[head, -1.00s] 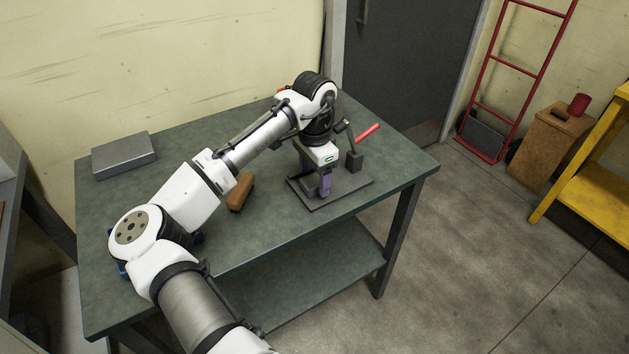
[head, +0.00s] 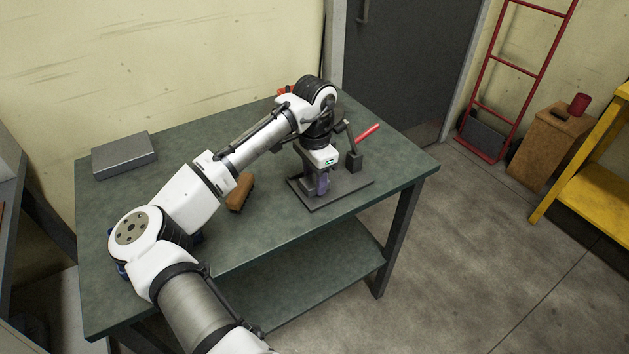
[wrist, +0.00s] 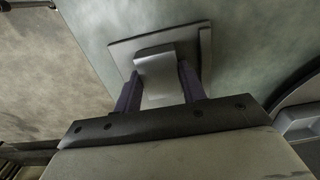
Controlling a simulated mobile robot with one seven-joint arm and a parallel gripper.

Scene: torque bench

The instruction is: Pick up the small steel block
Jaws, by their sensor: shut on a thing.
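My gripper (head: 321,185) points down over a dark flat plate (head: 345,193) near the right end of the green bench in the head view. In the wrist view its two purple fingers stand on either side of the small steel block (wrist: 155,68), a plain grey piece, and are shut on it. The plate also shows behind the block in the wrist view (wrist: 122,50). I cannot tell whether the block touches the plate. In the head view the block is mostly hidden by the fingers.
A dark post (head: 354,161) with a red-handled lever (head: 369,131) stands close to the right of my gripper. A brown brush (head: 241,191) lies left of the plate, and a grey metal box (head: 124,156) at the back left. The bench front (head: 240,235) is clear.

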